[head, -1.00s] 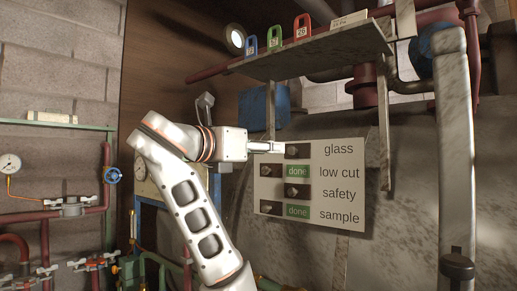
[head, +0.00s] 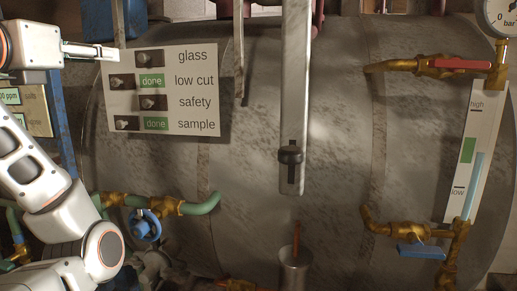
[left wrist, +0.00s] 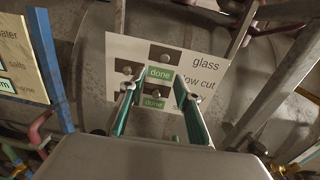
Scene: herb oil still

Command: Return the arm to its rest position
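My left arm reaches in from the left in the head view. Its gripper (head: 92,51) is beside the upper left edge of the white switch panel (head: 207,90), left of the glass switch (head: 150,58). In the left wrist view the gripper's two green-padded fingers (left wrist: 158,90) stand apart with nothing between them, and the panel (left wrist: 120,47) lies beyond them. The panel has rows for glass, low cut, safety and sample. Green "done" labels show beside low cut (head: 152,81) and sample (head: 156,124). My right gripper is not in view.
A large grey metal drum (head: 330,130) fills the background. A red-handled valve (head: 450,65), a blue-handled valve (head: 417,250) and a level gauge (head: 471,160) are at the right. A blue handwheel (head: 145,226) is below the panel. A grey lever bar (head: 295,70) hangs in the middle.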

